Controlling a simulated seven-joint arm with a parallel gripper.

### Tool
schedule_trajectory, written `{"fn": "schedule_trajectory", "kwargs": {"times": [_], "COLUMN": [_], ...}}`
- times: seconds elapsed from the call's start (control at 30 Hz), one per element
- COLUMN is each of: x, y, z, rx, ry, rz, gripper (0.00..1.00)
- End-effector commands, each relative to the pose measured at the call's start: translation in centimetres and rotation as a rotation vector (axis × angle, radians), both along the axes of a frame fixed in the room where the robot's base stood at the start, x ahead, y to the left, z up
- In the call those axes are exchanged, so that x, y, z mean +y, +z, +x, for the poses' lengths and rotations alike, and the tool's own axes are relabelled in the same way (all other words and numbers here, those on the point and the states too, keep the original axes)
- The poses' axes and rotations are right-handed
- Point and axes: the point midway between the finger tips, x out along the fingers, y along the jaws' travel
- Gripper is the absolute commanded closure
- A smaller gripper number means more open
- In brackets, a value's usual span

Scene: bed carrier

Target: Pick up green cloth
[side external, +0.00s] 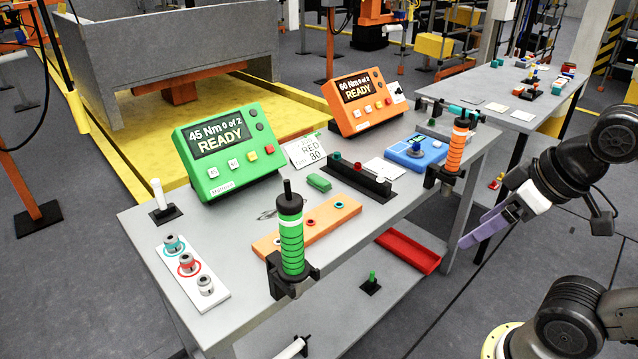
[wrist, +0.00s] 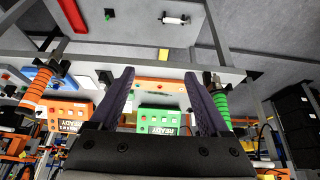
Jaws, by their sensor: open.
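A small green folded piece (side external: 319,182), which looks like the green cloth, lies on the grey workbench (side external: 235,260) in the side external view. It is between the orange strip and the black holder, in front of the small white sign. I cannot make it out clearly in the wrist view. My gripper (side external: 468,238) has purple fingers and hangs off the bench's right side, well apart from the cloth. In the wrist view my gripper (wrist: 160,76) is open, with nothing between its fingers.
A green READY box (side external: 228,148) and an orange READY box (side external: 366,102) stand behind the cloth. Upright green (side external: 291,235) and orange (side external: 457,147) striped tools stand at the bench's front edge. A red tray (side external: 408,251) sits lower down. Open space separates my gripper from the bench.

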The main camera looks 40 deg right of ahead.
Motion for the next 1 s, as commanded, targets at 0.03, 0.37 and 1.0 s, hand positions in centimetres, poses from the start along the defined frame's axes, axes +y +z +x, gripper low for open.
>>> {"fn": "schedule_trajectory", "kwargs": {"times": [0.03,0.37,1.0], "x": [0.0,0.6,-5.8], "y": [0.0,7.0,6.6], "z": [0.0,7.1,35.9], "rx": [0.000,-0.183,-0.218], "ry": [0.004,0.110,0.096], "rz": [-0.002,-0.033,-0.054], "gripper": [0.20,0.20,0.20]}}
